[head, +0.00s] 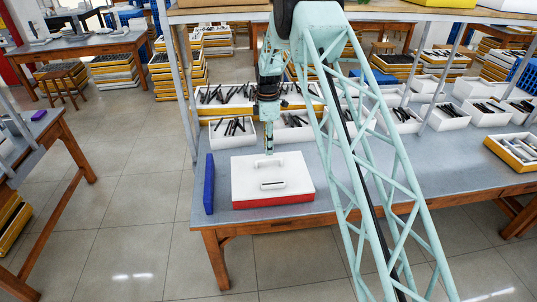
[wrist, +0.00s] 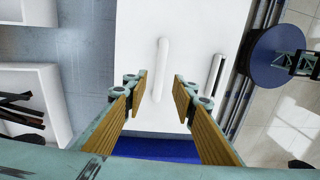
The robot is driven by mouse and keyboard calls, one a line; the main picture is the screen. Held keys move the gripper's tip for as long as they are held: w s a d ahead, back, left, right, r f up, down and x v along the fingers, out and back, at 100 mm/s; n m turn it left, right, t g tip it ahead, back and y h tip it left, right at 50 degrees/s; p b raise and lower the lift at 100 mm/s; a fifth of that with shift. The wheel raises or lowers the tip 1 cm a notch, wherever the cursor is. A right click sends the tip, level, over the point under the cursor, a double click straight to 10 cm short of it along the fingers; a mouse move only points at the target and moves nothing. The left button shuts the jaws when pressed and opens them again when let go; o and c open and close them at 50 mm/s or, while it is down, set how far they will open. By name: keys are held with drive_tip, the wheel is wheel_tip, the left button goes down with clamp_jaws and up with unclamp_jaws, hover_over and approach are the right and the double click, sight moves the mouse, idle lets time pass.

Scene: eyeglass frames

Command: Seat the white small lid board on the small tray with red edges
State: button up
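The white lid board (head: 297,178) lies flat over the small tray with red edges (head: 272,202) near the front of the table. The red shows along the front and lower sides; I cannot tell if the board is fully seated. In the wrist view, the white board (wrist: 190,30) fills the middle, with a raised white handle (wrist: 162,62) and a dark slot to its right. My gripper (wrist: 160,84) is open and empty, its fingertips on either side of the line of the handle. In the head view, my gripper (head: 269,149) points down just above the board's back part.
A blue board (head: 209,184) stands on edge left of the tray. White bins with dark items (head: 233,131) line the table behind it. The table's front edge is close to the tray. Grey tabletop (head: 325,165) is free to the right.

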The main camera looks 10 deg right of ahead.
drive_tip(key=shift+w+r, duration=0.2)
drive_tip(key=shift+r, duration=2.3)
drive_tip(key=s+r+m+t+b, duration=0.1)
drive_tip(key=s+r+m, duration=0.1)
drive_tip(key=s+r, duration=0.6)
drive_tip(key=s+r+m+b, duration=0.2)
drive_tip(key=s+r, duration=0.2)
drive_tip(key=r, duration=0.8)
drive_tip(key=s+r+m+t+b, duration=0.1)
drive_tip(key=s+r+m, duration=0.1)
drive_tip(key=s+r, duration=0.45)
drive_tip(key=s+r+m+b, duration=0.15)
drive_tip(key=s+r, duration=0.25)
drive_tip(key=s, duration=0.6)
drive_tip(key=s+r+m+t+b, duration=0.1)
drive_tip(key=s+r+m, duration=0.15)
drive_tip(key=s, duration=0.75)
drive_tip(key=s+r+m+t+b, duration=0.1)
drive_tip(key=s+m, duration=0.2)
drive_tip(key=s, duration=0.7)
drive_tip(key=s+f+m+b, duration=0.1)
drive_tip(key=s+f+m, duration=0.1)
drive_tip(key=s, duration=0.7)
drive_tip(key=s+f+m+b, duration=0.1)
drive_tip(key=s+f+m, duration=0.1)
drive_tip(key=s, duration=0.8)
drive_tip(key=shift+s+a+f+t, duration=0.2)
drive_tip(key=shift+f+t, duration=0.2)
drive_tip(key=shift+f, duration=0.25)
